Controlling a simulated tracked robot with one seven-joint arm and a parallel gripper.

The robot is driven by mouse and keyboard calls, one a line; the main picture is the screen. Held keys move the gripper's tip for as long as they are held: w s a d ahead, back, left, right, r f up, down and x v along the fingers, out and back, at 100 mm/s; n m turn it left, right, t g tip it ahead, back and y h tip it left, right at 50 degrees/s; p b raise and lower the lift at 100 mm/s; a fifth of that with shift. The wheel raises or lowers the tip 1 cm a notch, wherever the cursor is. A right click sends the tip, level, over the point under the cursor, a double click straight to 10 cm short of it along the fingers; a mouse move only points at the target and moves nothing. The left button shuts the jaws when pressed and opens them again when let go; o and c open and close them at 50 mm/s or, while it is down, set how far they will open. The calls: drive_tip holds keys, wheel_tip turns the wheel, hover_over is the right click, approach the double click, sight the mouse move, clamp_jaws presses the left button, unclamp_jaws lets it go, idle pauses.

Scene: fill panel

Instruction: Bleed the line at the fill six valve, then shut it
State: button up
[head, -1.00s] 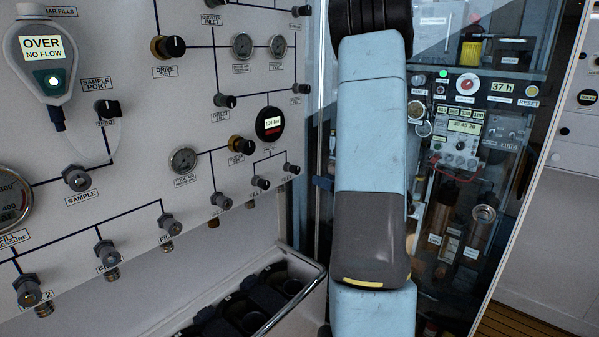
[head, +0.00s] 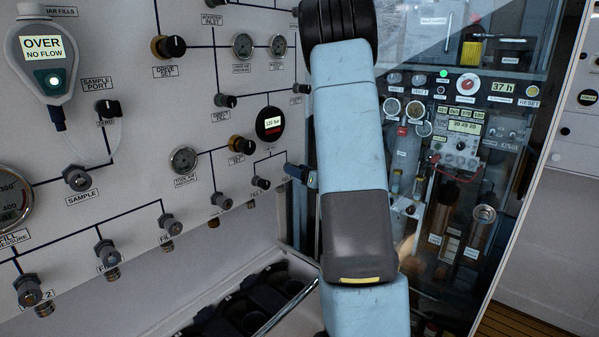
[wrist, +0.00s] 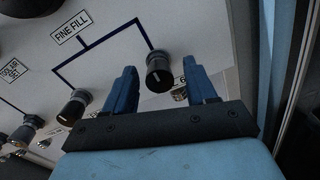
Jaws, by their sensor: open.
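In the wrist view, a black round valve knob (wrist: 159,74) ends the right branch of the FINE FILL line. A label beside it, mostly hidden by a finger, seems to show a 6. My gripper (wrist: 163,76) is open, with one blue finger on each side of the knob; I cannot tell whether either touches it. In the head view my blue gripper (head: 301,173) is at the panel's right edge and covers this knob. A similar knob (wrist: 74,106) is on the left branch. A black gauge (head: 270,124) above shows a bar reading, too small to read surely.
A hand-held tester (head: 44,50) on the panel reads OVER NO FLOW. Several other valves and gauges stick out of the panel. A tray with dark slots (head: 310,288) lies below. A glass-fronted cabinet (head: 470,150) stands behind my arm at the right.

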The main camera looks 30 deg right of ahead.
clamp_jaws()
idle(0.4)
